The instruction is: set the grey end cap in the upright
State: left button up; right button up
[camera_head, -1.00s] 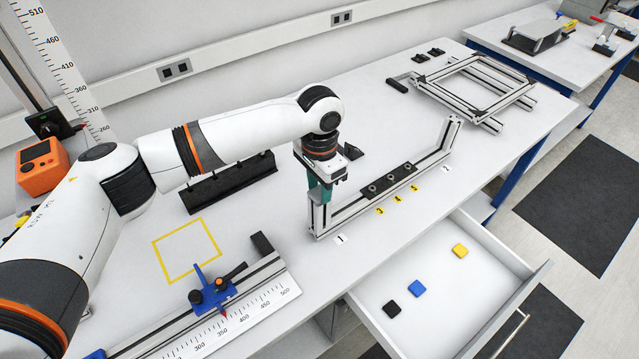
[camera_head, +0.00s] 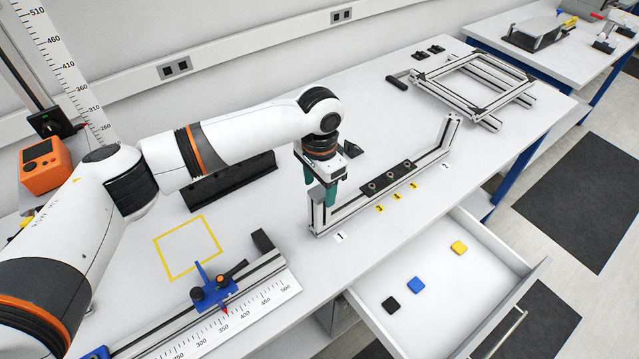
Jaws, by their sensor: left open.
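The aluminium-profile frame lies on the bench with a near upright (camera_head: 318,213) at label 1 and a far upright (camera_head: 450,132) at label 2. A small grey piece, which looks like the grey end cap (camera_head: 317,190), shows at the top of the near upright. I cannot tell how deep it sits. My left gripper (camera_head: 319,184) points down at this upright's top, with its teal fingers open and apart around it. The fingers partly hide the upright's top. My right gripper is not in view.
An open drawer (camera_head: 437,324) at the front holds black (camera_head: 391,305), blue (camera_head: 416,285) and yellow (camera_head: 459,248) pieces. A black plate with knobs (camera_head: 390,180) lies along the frame's rail. A measuring stop (camera_head: 213,290) stands at front left. A square profile frame (camera_head: 473,82) lies at the back.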

aim_at(319, 192)
pick_arm(q)
notch_tip(319, 192, up, 12)
jog(key=b, duration=0.2)
dwell(0.6)
